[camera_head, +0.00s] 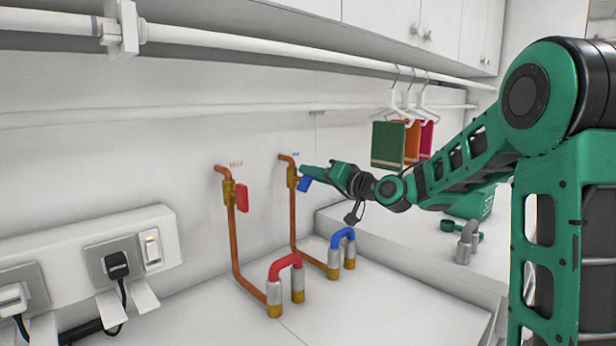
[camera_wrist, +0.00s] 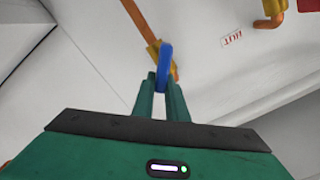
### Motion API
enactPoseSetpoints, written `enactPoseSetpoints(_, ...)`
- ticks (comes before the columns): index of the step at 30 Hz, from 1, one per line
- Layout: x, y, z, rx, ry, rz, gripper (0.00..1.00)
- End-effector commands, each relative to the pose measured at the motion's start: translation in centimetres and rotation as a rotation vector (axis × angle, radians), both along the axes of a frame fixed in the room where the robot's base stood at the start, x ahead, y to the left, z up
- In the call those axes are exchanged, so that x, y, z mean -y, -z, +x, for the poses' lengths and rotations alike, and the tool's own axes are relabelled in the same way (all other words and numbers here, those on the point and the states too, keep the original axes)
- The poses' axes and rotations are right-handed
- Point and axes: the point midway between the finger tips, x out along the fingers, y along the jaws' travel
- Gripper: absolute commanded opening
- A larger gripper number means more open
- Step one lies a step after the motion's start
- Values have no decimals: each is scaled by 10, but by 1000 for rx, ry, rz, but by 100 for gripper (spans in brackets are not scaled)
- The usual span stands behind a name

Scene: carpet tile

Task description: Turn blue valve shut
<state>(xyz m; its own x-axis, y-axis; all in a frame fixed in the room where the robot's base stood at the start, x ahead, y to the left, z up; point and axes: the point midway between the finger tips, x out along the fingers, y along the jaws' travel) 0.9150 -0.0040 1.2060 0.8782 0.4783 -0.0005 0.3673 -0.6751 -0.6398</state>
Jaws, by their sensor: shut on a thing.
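The blue valve handle (camera_head: 304,184) is on the brass valve body (camera_head: 292,177) of the right copper pipe. It slants out from the valve, down and to the right, in the head view. My gripper (camera_head: 308,171) reaches it from the right. In the wrist view the blue handle (camera_wrist: 164,66) stands between my two fingertips (camera_wrist: 163,84), and the fingers are closed on it. The brass valve (camera_wrist: 153,50) shows just behind the handle. The handle's exact angle to the pipe is partly hidden by my fingers.
A red valve handle (camera_head: 242,198) hangs on the left copper pipe (camera_head: 237,250). Red and blue hoses (camera_head: 345,235) join metal fittings on the counter below. Small towels (camera_head: 388,146) hang on hangers at the back. A power strip (camera_head: 90,262) with plugs is at left.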

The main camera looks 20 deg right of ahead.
Motion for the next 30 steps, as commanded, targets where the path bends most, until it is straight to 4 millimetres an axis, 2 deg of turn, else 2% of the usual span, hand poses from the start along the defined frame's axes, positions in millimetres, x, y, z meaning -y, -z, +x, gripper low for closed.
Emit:
enactPoseSetpoints(18, 11, 14, 5, -274, 7, 502, 0)
enactPoseSetpoints(30, 14, 22, 6, -392, 11, 721, 0)
